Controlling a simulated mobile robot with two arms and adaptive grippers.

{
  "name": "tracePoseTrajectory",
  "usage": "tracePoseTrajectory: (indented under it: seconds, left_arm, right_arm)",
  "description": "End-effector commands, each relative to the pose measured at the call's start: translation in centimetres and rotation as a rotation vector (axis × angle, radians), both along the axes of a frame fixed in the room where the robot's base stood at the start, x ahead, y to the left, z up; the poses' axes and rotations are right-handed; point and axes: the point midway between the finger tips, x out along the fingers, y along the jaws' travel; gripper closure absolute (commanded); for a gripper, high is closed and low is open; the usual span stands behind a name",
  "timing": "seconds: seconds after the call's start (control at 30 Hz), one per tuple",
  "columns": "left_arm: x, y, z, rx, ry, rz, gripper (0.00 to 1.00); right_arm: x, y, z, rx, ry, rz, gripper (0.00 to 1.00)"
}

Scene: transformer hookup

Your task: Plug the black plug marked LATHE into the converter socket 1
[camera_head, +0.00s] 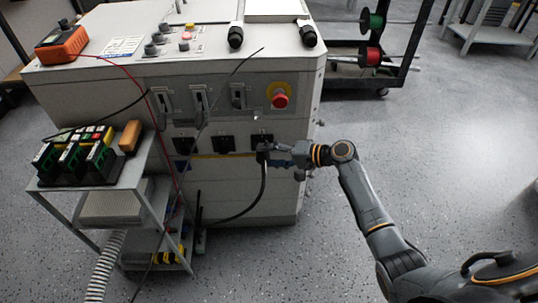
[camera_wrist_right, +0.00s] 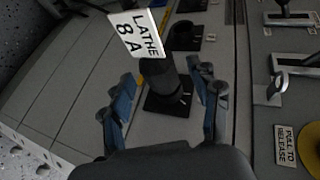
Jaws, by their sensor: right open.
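The black plug (camera_wrist_right: 166,82) with the white tag (camera_wrist_right: 138,36) reading "LATHE 8 A" is at the rightmost socket (camera_head: 262,138) on the cabinet front. In the right wrist view it stands against that socket's square black plate (camera_wrist_right: 180,104) and appears seated, though the exact depth is hidden. Its black cable (camera_head: 263,185) hangs down and curves left. My right gripper (camera_head: 270,148) is open, with its blue-padded fingers (camera_wrist_right: 164,80) apart on both sides of the plug. I cannot read socket numbers. My left gripper is not in view.
Two other black sockets (camera_head: 223,144) (camera_head: 184,146) sit left of the plug. Above are breaker handles (camera_head: 238,97) and a red emergency stop (camera_head: 280,99). A small cart (camera_head: 141,172) with several connectors stands at the left.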

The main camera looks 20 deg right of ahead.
Motion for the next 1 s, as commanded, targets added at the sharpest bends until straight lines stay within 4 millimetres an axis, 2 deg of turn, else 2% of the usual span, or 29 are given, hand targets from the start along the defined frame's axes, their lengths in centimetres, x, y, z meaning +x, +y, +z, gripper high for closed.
tracePoseTrajectory:
  seconds: [0.5,0.7,1.0]
  left_arm:
    - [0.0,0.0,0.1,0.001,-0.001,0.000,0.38]
    - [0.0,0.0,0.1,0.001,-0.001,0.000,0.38]
    - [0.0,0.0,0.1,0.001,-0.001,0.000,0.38]
  right_arm:
    - [-5.9,-7.0,3.4,-0.002,0.001,-0.001,0.38]
    - [-6.9,-8.2,4.1,0.000,0.000,-0.001,0.38]
    - [-7.0,-8.3,4.1,0.001,-0.001,-0.001,0.38]
